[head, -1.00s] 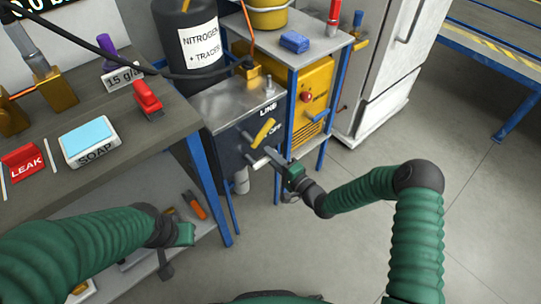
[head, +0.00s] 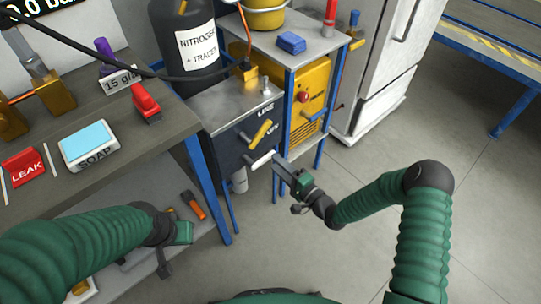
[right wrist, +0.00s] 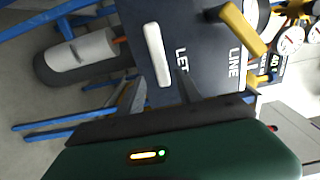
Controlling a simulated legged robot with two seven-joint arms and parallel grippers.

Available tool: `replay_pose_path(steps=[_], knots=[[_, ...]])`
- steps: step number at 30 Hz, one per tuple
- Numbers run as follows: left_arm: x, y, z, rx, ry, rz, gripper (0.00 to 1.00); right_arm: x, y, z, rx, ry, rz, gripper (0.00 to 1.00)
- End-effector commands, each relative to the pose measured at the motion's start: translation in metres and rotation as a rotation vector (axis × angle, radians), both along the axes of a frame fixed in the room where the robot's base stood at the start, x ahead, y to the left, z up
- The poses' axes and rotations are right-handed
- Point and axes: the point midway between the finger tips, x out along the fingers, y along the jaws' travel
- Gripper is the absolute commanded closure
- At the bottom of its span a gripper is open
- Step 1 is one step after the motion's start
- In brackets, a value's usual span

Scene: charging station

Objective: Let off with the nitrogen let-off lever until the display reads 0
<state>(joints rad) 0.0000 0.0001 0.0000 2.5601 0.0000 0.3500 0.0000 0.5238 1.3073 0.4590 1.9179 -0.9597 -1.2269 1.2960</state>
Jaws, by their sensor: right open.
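The white let-off lever (head: 262,160) sticks out of the dark panel (head: 228,151) below the yellow lever (head: 262,133). In the right wrist view the white lever (right wrist: 157,55) stands beside lettering that starts "LET", partly hidden. My right gripper (head: 277,163) is open, its fingertips close to the white lever's end; I cannot tell whether they touch.
A black nitrogen cylinder (head: 188,50) stands behind the panel. The bench (head: 120,152) at left carries a soap box (head: 88,146) and red clamp (head: 145,101). Blue frame legs (head: 280,185) stand beside the panel. Floor right of it is clear (head: 480,220).

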Motion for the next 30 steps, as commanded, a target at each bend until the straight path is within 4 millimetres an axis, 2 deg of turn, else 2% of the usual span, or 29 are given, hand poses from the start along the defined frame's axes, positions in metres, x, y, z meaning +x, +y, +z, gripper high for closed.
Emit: replay_pose_path(steps=[1, 6, 12, 18, 30], knots=[[0.0, 0.0, 0.01, 0.0, 0.0, 0.0, 1.0, -0.013, -0.01, 0.004, 0.001, 0.006, -0.004, 0.58], [0.0, 0.0, 0.022, 0.0, 0.0, 0.0, 1.0, -0.053, -0.04, 0.004, 0.001, 0.005, -0.004, 0.58], [0.0, 0.0, 0.03, 0.0, 0.0, 0.0, 1.0, -0.087, -0.065, 0.001, 0.001, 0.003, -0.004, 0.58], [0.0, 0.0, 0.031, 0.0, 0.0, 0.0, 1.0, -0.098, -0.072, -0.001, 0.002, 0.003, -0.001, 0.58], [0.0, 0.0, 0.031, 0.0, 0.0, 0.0, 1.0, -0.097, -0.071, -0.001, -0.013, 0.004, 0.001, 0.58]])
